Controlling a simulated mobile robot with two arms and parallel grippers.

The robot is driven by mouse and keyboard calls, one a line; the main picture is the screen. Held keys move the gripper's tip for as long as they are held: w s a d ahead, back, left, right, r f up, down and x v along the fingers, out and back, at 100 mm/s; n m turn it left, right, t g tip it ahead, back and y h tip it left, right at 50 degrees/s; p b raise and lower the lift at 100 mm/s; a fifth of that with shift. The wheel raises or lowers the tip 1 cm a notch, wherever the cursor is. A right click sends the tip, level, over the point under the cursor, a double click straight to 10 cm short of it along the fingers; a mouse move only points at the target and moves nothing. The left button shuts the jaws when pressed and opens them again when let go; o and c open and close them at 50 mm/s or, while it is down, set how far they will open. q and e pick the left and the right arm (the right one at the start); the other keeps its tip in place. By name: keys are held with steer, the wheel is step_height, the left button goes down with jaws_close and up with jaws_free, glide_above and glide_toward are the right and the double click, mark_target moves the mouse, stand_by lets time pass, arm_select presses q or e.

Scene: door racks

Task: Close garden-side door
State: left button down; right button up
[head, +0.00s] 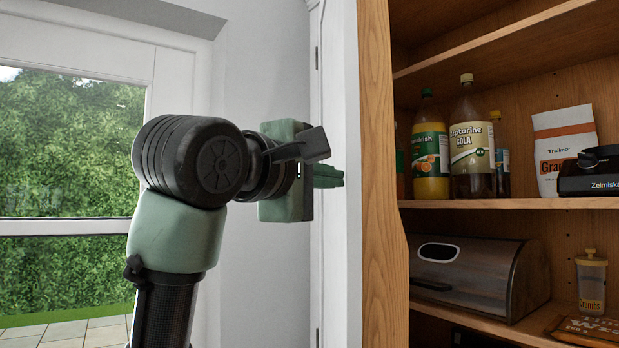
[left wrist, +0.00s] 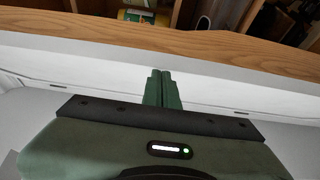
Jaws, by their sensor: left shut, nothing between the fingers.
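The garden-side door (head: 346,270) stands open at the left of the shelves, seen nearly edge-on in the head view. Its side facing my left gripper is white, and a wood-coloured strip (head: 378,120) runs along it. My left gripper (head: 338,177) is shut and empty, with its green fingers pointing right at the white side. In the left wrist view the shut fingers (left wrist: 163,74) lie over the white surface (left wrist: 225,92), just short of the wood edge (left wrist: 200,52). I cannot tell whether the tips touch. My right gripper is not in view.
Open wooden shelves (head: 480,204) hold bottles (head: 474,140), a paper bag (head: 563,150), a black appliance (head: 590,178), a bread box (head: 480,278) and a jar (head: 591,282). A glazed door (head: 110,228) with a hedge behind is at the left.

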arm_select(q)
steer(key=shift+d, duration=1.15)
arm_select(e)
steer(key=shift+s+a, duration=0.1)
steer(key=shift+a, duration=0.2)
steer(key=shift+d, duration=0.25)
